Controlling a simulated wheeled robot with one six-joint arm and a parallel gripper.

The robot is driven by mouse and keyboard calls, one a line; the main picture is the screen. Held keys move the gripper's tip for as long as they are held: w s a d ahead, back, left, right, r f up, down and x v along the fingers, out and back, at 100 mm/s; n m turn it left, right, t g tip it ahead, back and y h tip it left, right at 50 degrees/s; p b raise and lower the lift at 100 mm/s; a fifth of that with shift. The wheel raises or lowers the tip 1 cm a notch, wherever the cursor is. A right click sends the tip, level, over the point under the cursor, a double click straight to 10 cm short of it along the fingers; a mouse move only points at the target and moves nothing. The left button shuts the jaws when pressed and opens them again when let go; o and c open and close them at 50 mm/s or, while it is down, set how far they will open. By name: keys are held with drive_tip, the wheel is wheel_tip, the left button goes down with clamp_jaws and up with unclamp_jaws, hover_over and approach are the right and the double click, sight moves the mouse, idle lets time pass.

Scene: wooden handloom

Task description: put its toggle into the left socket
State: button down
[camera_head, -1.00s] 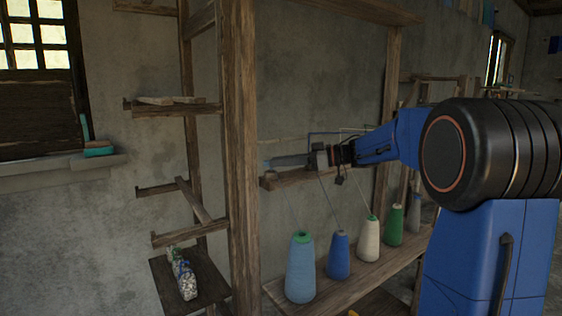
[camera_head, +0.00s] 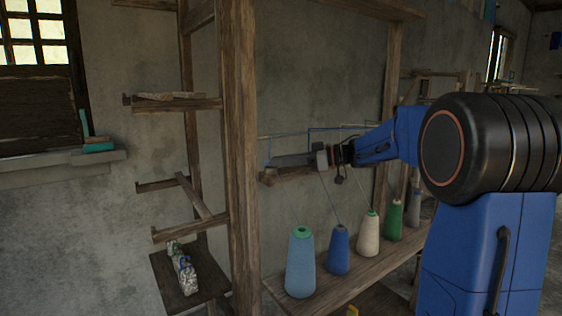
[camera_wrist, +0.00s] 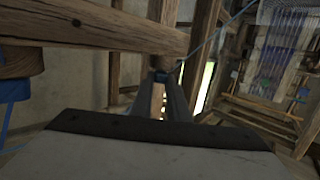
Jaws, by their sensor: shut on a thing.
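My gripper (camera_wrist: 166,82) is shut on a small dark-blue toggle (camera_wrist: 165,75), mostly hidden between the fingertips. A blue cord (camera_wrist: 205,46) runs from it up to the right in the wrist view. In the head view my gripper (camera_head: 274,161) points left, just above a wooden rail (camera_head: 296,175) with a rounded end. In the wrist view a wooden beam (camera_wrist: 90,28) crosses the upper left, with a round wooden piece (camera_wrist: 20,62) and blue material (camera_wrist: 12,90) below it. I cannot tell which part is the left socket.
A thick upright post (camera_head: 240,150) stands left of my gripper. Several thread cones, including a light-blue one (camera_head: 300,265), stand on a low plank (camera_head: 350,282) below my arm. Hanging threads (camera_wrist: 280,45) show at the wrist view's upper right.

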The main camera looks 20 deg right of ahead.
idle(0.3)
drive_tip(key=c, duration=1.2)
unclamp_jaws()
drive_tip(key=shift+o, duration=0.2)
drive_tip(key=shift+r, duration=0.15)
wheel_tip(320, 180, up, 7)
